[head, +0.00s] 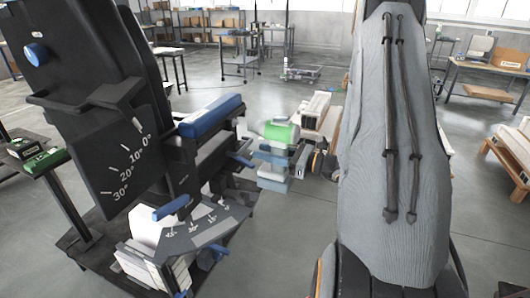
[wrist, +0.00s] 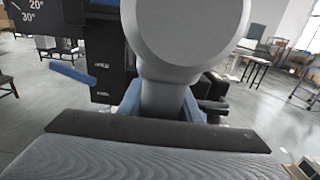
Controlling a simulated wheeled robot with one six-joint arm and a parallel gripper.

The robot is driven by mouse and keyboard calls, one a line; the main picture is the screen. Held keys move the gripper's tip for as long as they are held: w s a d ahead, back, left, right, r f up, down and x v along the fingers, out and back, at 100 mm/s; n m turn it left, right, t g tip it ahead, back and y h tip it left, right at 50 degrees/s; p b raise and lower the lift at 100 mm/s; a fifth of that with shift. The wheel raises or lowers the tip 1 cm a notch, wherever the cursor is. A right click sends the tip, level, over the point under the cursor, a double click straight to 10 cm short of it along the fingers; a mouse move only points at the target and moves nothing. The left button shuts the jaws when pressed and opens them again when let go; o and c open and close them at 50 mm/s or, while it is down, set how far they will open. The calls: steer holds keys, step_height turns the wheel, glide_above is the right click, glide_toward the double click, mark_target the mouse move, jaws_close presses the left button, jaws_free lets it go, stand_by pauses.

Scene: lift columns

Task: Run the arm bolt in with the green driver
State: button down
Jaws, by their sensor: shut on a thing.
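The green driver (head: 280,132) is in the head view, just right of the black column machine (head: 110,140). My gripper (head: 272,168) is shut on it, with its grey and blue parts mostly below the green body. The driver is beside the blue-topped arm (head: 211,116) of the machine; I cannot tell whether it touches anything there. A blue lever (head: 240,160) sticks out near the gripper. I cannot make out the arm bolt. In the wrist view, a large grey round body (wrist: 190,35) hides much of the middle, above blue parts.
An angled scale plate (head: 205,228) and another blue lever (head: 171,207) are low on the machine. A small side stand with green boxes (head: 45,160) is at left. A pallet with boxes (head: 315,112) stands behind the gripper. Workbenches line the back; open floor lies between.

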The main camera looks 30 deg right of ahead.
mark_target(278, 154)
steer(key=shift+p+v, duration=0.45)
steer(key=shift+v, duration=1.6)
